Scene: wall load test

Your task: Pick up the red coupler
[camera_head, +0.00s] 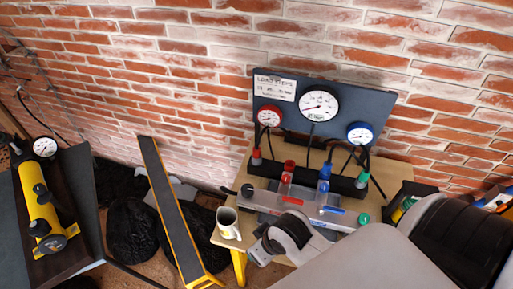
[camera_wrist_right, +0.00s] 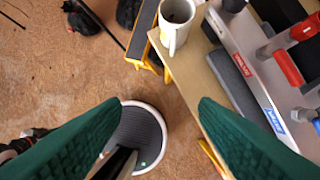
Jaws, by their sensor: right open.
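The red coupler (camera_head: 289,166) stands upright on the grey metal plate (camera_head: 262,197) on the wooden table, left of a blue coupler (camera_head: 324,172). In the head view my right wrist covers the front of the table and the fingers are hidden. My left gripper is not in view.
A mug (camera_head: 228,222) stands at the table's left corner. Behind the couplers are a dark block and a gauge panel (camera_head: 380,100) with hoses. A round bin (camera_wrist_right: 146,135) is on the floor below the fingers. A yellow-edged beam (camera_head: 172,205) leans left of the table.

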